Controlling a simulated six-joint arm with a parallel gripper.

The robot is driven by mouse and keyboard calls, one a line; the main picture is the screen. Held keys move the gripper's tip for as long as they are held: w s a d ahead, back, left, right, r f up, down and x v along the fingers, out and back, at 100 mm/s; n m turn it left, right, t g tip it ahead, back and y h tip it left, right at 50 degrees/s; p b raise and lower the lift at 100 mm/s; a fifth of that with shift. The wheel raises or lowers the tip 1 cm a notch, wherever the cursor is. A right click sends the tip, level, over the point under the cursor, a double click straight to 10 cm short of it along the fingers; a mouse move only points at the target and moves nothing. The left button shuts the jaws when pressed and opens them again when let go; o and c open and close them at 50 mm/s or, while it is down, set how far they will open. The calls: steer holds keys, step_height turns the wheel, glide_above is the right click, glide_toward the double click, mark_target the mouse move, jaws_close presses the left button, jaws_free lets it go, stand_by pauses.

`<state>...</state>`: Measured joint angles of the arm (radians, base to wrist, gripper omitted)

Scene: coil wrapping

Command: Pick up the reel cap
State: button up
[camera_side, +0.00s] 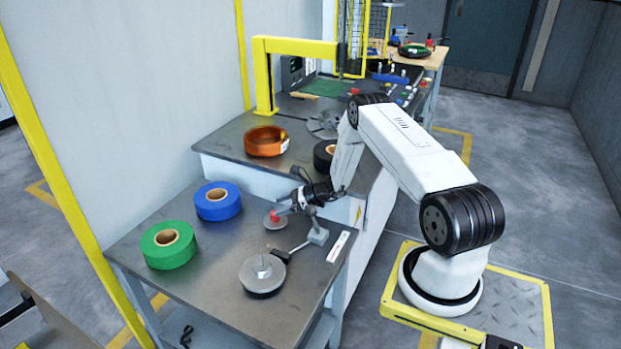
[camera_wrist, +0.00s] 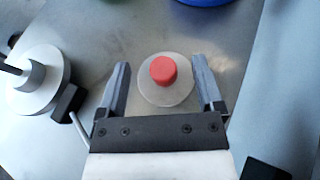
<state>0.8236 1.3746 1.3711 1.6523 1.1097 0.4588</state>
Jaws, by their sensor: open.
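The reel cap (camera_wrist: 164,68) is a pale grey disc with a red knob on top. It lies on the grey metal table (camera_side: 215,285). In the side view the reel cap (camera_side: 275,218) is partly hidden by my gripper. My gripper (camera_wrist: 164,82) is open, with one finger on each side of the cap in the wrist view. The fingers look apart from the disc and the space between them holds only the cap. In the side view my gripper (camera_side: 284,210) is low, close over the cap; the exact height is hard to tell.
A green roll (camera_side: 168,247) and a blue roll (camera_side: 217,203) stand at the table's left. A grey spindle disc (camera_side: 262,274) is in front, with a small grey stand (camera_side: 317,234) beside it. An orange coil (camera_side: 266,141) and a black roll (camera_side: 323,156) sit on the higher bench behind.

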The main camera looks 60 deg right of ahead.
mark_target(275, 219)
steer(key=shift+f, duration=0.45)
steer(key=shift+w+a+f, duration=0.2)
steer(key=shift+w+f, duration=0.15)
steer(key=shift+f, duration=0.15)
steer(key=shift+w+a+f, duration=0.15)
steer(key=shift+w+f, duration=0.15)
steer(key=shift+f, duration=0.15)
steer(key=shift+w+a+f, duration=0.3)
steer(key=shift+w, duration=0.3)
jaws_close()
